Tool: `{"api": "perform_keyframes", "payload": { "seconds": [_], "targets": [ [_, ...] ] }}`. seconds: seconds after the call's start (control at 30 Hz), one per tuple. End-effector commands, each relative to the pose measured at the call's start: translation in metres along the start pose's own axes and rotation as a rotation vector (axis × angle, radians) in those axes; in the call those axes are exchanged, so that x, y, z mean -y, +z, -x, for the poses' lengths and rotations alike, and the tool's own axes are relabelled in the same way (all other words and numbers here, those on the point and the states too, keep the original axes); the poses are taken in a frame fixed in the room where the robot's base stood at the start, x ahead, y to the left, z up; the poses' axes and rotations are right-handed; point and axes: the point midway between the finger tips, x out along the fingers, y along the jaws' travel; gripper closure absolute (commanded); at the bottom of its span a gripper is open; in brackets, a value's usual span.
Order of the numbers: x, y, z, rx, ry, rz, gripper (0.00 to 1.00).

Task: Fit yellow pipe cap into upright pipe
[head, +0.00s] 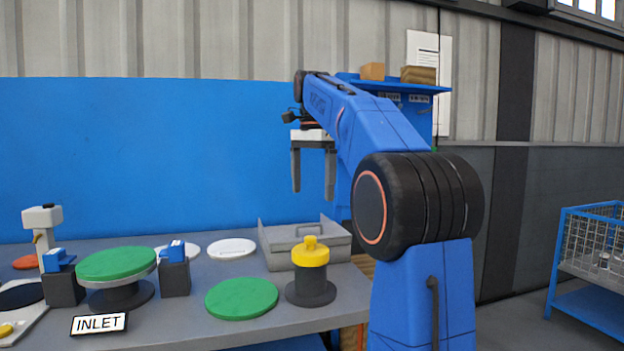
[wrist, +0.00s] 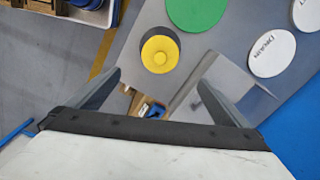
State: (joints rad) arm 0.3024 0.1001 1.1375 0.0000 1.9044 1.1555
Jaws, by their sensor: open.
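The yellow pipe cap (head: 310,254), with a small knob on top, sits upright on the dark upright pipe (head: 311,285), which has a wide round base. How deep the cap sits in the pipe cannot be told.
Farther left, a green-topped flanged stand (head: 117,264) stands between two dark blocks with blue clamps, behind an INLET sign (head: 99,323). White discs (head: 231,248) lie behind.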

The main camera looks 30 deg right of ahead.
Motion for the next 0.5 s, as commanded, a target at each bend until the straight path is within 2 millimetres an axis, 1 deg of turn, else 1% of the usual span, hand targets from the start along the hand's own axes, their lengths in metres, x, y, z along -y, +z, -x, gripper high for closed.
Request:
{"api": "perform_keyframes", "payload": {
  "seconds": [0.1,0.2,0.5],
  "targets": [
    [0.0,0.0,0.012,-0.001,-0.002,0.0,0.0],
    [0.0,0.0,0.016,-0.001,-0.001,0.0,0.0],
    [0.0,0.0,0.018,0.0,0.0,0.0,0.0]
  ]
}}
